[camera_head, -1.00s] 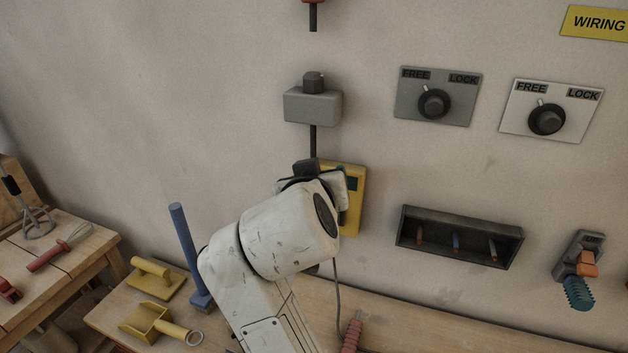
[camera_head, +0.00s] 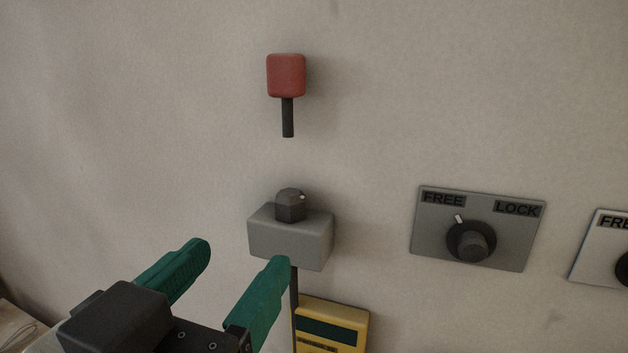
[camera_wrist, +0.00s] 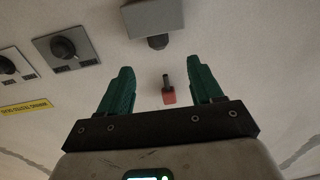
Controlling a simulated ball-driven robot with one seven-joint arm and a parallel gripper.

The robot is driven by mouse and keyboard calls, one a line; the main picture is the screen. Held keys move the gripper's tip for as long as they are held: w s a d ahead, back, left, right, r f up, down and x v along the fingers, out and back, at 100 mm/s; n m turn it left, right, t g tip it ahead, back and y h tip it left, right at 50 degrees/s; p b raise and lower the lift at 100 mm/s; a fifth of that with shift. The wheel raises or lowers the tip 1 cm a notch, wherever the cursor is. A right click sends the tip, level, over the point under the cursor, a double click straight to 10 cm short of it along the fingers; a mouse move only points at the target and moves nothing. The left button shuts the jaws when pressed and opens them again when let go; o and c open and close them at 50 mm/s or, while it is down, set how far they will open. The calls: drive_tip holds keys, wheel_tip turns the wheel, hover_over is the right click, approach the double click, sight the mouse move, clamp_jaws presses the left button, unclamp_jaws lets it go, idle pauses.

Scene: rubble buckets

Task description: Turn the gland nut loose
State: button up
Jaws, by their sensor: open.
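The dark gland nut (camera_head: 290,208) sits on top of a grey box (camera_head: 292,240) on the wall, with a small pale mark on it. In the wrist view the nut (camera_wrist: 157,42) shows upside down under the box (camera_wrist: 155,17), beyond my fingertips. My gripper (camera_head: 238,258) is open and empty, its two green fingers spread apart, to the lower left of the nut in the head view. The gripper (camera_wrist: 160,73) also shows in the wrist view, with no contact on the nut visible. A red block with a dark stem (camera_head: 286,77) is above the nut.
A yellow device (camera_head: 331,322) is below the box, joined by a dark cable. A grey FREE/LOCK knob plate (camera_head: 478,228) is to the right, with a paler plate (camera_head: 601,247) beyond it. The wall left of the box is bare.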

sight(286, 207)
drive_tip(key=x, duration=0.3)
drive_tip(key=p+x, duration=0.1)
drive_tip(key=x, duration=0.3)
drive_tip(key=p+x, duration=0.1)
drive_tip(key=x, duration=0.2)
drive_tip(key=shift+w+d+r, duration=0.25)
drive_tip(key=shift+c, duration=0.4)
drive_tip(key=c, duration=1)
drive_tip(key=shift+d+n+t+y+p, duration=0.15)
drive_tip(key=shift+n+t+y+p, duration=0.2)
drive_tip(key=shift+n+y, duration=0.45)
drive_tip(key=o, duration=1.1)
drive_tip(key=shift+s, duration=0.1)
